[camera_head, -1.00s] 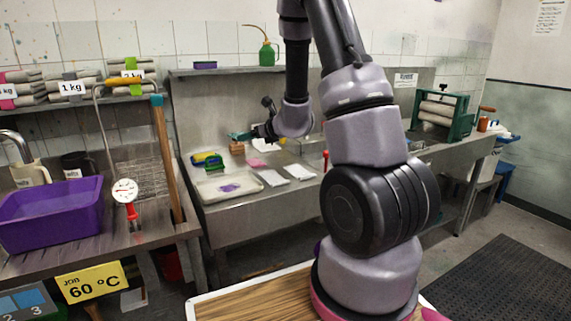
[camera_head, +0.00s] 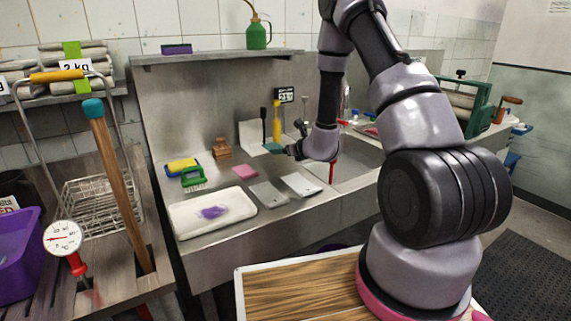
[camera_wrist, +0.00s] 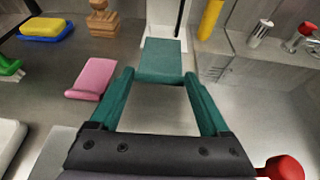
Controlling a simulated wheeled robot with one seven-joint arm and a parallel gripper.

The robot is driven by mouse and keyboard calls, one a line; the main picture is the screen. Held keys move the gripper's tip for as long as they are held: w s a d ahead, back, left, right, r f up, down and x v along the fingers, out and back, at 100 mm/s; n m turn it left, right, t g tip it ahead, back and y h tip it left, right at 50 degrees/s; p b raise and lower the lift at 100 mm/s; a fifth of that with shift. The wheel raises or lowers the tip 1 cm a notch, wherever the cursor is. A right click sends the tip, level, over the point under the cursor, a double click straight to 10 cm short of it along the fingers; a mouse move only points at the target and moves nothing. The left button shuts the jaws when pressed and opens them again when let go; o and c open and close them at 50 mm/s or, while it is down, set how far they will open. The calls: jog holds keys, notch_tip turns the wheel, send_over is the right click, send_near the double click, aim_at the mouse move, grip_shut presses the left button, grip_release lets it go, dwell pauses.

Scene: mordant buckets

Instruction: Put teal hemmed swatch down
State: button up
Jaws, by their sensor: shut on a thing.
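My gripper (camera_wrist: 160,76) is shut on a flat teal swatch (camera_wrist: 163,50), held by its near part between the teal fingertips, with the rest projecting ahead. In the head view my gripper (camera_head: 288,149) and the swatch (camera_head: 273,148) are over the back of the steel counter (camera_head: 238,240), left of the sink. The swatch looks roughly level. I cannot tell its height or whether it touches anything beneath. A pink swatch (camera_head: 245,171) lies on the counter to the left; it also shows in the wrist view (camera_wrist: 92,78).
Grey (camera_head: 267,194) and white (camera_head: 301,184) flat pieces lie in front. A white tray (camera_head: 180,224) with a purple patch, a green brush (camera_head: 194,177), a yellow-blue sponge (camera_head: 181,166) and a wooden block (camera_head: 222,147) are left. A yellow cylinder (camera_head: 277,120) stands behind; the sink (camera_head: 358,160) is right.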

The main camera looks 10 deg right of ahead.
aim_at(284, 172)
jog(key=shift+a+f, duration=0.1)
jog(key=shift+f, duration=3.1)
